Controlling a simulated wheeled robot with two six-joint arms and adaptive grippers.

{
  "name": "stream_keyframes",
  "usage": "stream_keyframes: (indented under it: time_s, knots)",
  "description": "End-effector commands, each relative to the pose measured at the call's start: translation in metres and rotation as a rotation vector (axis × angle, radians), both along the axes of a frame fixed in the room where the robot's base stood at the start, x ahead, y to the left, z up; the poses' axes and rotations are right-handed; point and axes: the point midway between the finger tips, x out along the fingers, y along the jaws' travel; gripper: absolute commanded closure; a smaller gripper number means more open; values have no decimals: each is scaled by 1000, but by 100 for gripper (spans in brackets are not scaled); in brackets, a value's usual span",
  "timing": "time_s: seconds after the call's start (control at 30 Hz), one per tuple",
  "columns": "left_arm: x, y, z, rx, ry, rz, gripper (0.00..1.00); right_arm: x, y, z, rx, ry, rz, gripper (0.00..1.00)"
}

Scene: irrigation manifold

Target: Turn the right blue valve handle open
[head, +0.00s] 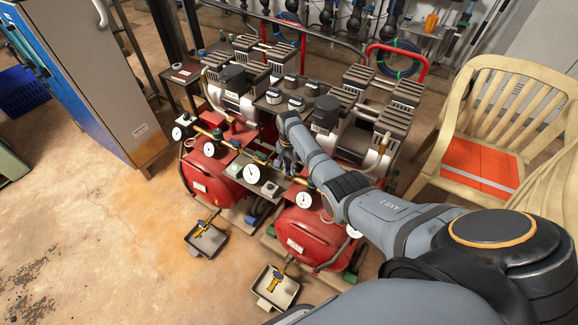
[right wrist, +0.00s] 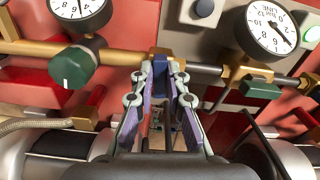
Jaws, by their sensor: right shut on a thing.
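In the right wrist view a brass pipe with valves crosses in front of red tanks. My right gripper (right wrist: 162,75) is shut on the blue valve handle (right wrist: 164,58), of which only a small dark-blue part shows between and beyond the fingertips. The rest of the handle is hidden by the fingers, so its angle cannot be told. In the head view my right arm reaches from the lower right to the manifold, and the right gripper (head: 286,158) is small and partly hidden by the wrist there. My left gripper is not in view.
Pressure gauges (right wrist: 265,28) sit close by on the brass pipe. A dark green knob (right wrist: 74,67) is on the left and a green handle (right wrist: 260,88) on the right. A cream chair (head: 497,150) stands right of the compressors.

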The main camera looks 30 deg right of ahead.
Motion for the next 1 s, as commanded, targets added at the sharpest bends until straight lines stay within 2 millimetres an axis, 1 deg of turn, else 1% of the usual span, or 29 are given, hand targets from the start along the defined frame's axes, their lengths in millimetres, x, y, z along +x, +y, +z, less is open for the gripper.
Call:
stream_keyframes:
  time_s: [0.03,0.1,0.4,0.7,1.0]
  knots:
    - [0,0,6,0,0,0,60,-1,0,3,0,2,31,100]
    - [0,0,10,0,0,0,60,-1,-1,3,0,2,87,100]
    - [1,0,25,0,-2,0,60,-2,-2,2,0,1,369,100]
    - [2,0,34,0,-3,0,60,-3,-4,1,1,2,653,100]
    - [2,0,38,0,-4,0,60,-3,-7,1,0,0,937,100]
